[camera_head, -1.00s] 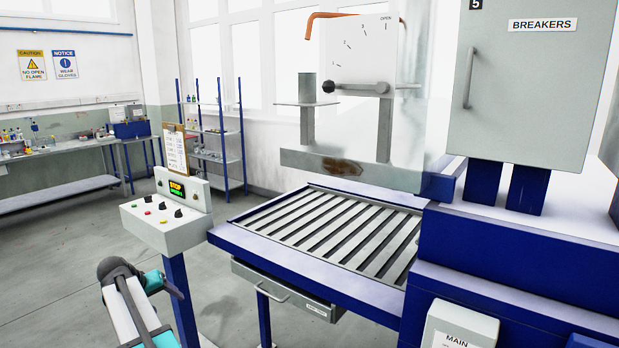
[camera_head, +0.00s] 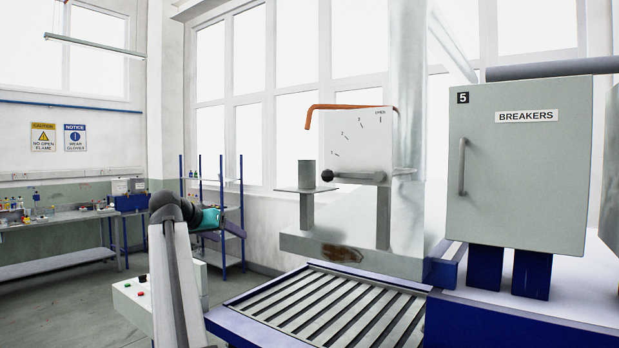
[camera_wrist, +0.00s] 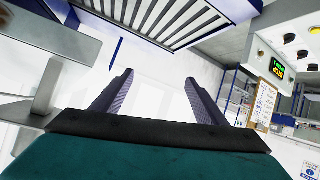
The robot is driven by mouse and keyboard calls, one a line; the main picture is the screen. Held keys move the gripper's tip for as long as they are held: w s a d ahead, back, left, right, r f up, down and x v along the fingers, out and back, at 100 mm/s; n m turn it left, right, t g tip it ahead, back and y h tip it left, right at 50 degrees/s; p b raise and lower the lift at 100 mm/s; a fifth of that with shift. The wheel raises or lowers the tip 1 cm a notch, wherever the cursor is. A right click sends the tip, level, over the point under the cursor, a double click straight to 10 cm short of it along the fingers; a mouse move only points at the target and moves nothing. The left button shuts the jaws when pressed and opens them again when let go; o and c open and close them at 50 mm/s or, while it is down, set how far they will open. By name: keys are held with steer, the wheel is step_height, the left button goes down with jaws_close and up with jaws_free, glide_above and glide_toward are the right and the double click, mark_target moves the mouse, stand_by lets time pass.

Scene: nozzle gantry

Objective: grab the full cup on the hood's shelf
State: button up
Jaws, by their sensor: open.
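In the head view my arm is raised at the left of the hood, well apart from the cup, and the fingertips are hard to make out. I cannot identify the cup in the wrist view.
An orange bent pipe (camera_head: 345,107) sits above the dial panel, and a black-knobbed lever (camera_head: 352,176) lies right of the cup. A slatted bed (camera_head: 325,305) is below. The control box (camera_head: 130,300) is behind my arm. A breaker cabinet (camera_head: 520,175) stands right.

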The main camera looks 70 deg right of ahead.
steer(key=s+d+r+m+g+h, duration=0.1)
steer(key=s+r+m, duration=0.1)
steer(key=s+r, duration=0.55)
steer(key=s+d+r+m+g+h, duration=0.1)
steer(key=s+r, duration=0.3)
steer(key=r, duration=0.6)
steer(key=m+g, duration=0.1)
steer(key=m, duration=0.1)
glide_toward(305, 162)
steer(key=d, duration=0.3)
steer(key=shift+w+f+p, duration=0.15)
steer(key=shift+w+p, duration=0.05)
steer(key=shift+p, duration=0.15)
steer(key=p+x, duration=0.2)
steer(key=x, duration=0.6)
steer(key=shift+d+p, duration=0.1)
steer(key=shift+p, duration=0.25)
steer(key=shift+s+d+f, duration=0.1)
steer(key=shift+d, duration=0.05)
